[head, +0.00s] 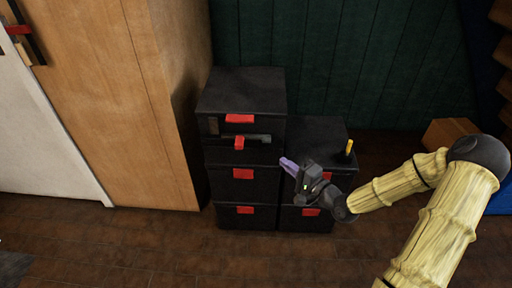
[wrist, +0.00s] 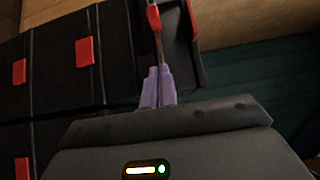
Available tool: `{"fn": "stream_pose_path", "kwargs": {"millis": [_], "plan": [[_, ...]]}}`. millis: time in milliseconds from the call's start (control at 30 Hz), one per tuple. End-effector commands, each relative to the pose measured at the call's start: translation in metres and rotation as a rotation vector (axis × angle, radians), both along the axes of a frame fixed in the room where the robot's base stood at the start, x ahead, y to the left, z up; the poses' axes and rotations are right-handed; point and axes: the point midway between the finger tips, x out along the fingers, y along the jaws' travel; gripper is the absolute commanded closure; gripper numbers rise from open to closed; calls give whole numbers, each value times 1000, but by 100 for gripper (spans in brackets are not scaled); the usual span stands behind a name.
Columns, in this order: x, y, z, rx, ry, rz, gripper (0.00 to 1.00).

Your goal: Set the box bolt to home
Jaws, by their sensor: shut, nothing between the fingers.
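The box bolt is a dark grey bar with a red knob (head: 239,142) across the front of the top black box (head: 240,95) in the left stack. The knob sits left of the bar's middle in the head view. The red knob also shows at the top of the wrist view (wrist: 154,18), with a thin bar running from it toward the fingertips. My gripper (head: 287,163) is in front of the stacks, right of and below the bolt. Its purple fingers (wrist: 158,84) are together and empty. Whether they touch the bar's end I cannot tell.
Other black boxes with red latches (head: 243,174) stand below and to the right. A yellow-topped stick (head: 349,147) is on the lower right stack. A wooden cabinet (head: 140,100) stands close on the left. A cardboard box (head: 448,131) is at the right. Brown floor in front is open.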

Motion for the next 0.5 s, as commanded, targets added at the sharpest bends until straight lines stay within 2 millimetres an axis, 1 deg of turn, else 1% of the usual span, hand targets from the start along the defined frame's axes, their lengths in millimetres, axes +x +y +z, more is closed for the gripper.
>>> {"fn": "stream_pose_path", "kwargs": {"millis": [333,500], "plan": [[3,1,-1,0,0,-1,100],[15,13,-2,-2,-2,1,100]]}}
